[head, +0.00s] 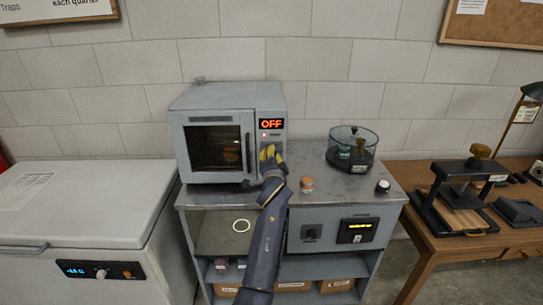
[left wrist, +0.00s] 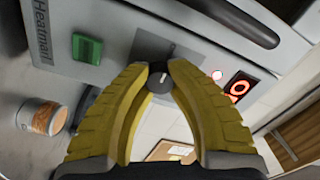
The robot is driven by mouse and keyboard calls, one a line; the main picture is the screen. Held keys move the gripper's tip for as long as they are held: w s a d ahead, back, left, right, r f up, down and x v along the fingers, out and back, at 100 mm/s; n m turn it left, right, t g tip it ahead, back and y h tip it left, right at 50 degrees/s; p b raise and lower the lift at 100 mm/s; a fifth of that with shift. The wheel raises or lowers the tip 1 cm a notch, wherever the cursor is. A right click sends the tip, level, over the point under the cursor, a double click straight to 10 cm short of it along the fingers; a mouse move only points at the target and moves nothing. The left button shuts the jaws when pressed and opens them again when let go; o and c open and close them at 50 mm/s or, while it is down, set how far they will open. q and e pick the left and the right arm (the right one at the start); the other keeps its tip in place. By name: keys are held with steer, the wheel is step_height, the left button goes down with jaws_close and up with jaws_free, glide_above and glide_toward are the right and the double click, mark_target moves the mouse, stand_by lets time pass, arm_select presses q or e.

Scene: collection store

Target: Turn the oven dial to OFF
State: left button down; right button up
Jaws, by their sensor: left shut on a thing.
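The grey oven (head: 225,105) stands on the metal bench top, its door closed. Its red display (head: 271,124) reads OFF; part of that display (left wrist: 237,90) also shows in the left wrist view. My left gripper (head: 268,153) is at the oven's control panel, below the display. In the left wrist view its yellow fingers (left wrist: 160,72) are closed around the small dark round dial (left wrist: 159,82), which has a pale pointer mark. In the head view the gripper hides the dial. My right gripper is not in view.
A small orange-and-white jar (head: 307,184) stands on the bench right of the gripper. A round glass-walled container (head: 352,150) is farther right, and a small white-topped thing (head: 383,187) is near the right edge. A green switch (left wrist: 87,48) sits beside the dial.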

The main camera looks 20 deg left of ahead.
mark_target(272, 126)
arm_select(q)
steer(key=shift+d+r, duration=0.1)
steer(key=shift+d, duration=0.1)
stand_by(0.4)
steer(key=c, duration=1.5)
jaws_free()
steer(key=shift+w, duration=0.1)
steer(key=o, duration=0.4)
steer(key=shift+a, duration=0.1)
step_height(272, 126, up, 10)
steer(key=shift+r, duration=0.1)
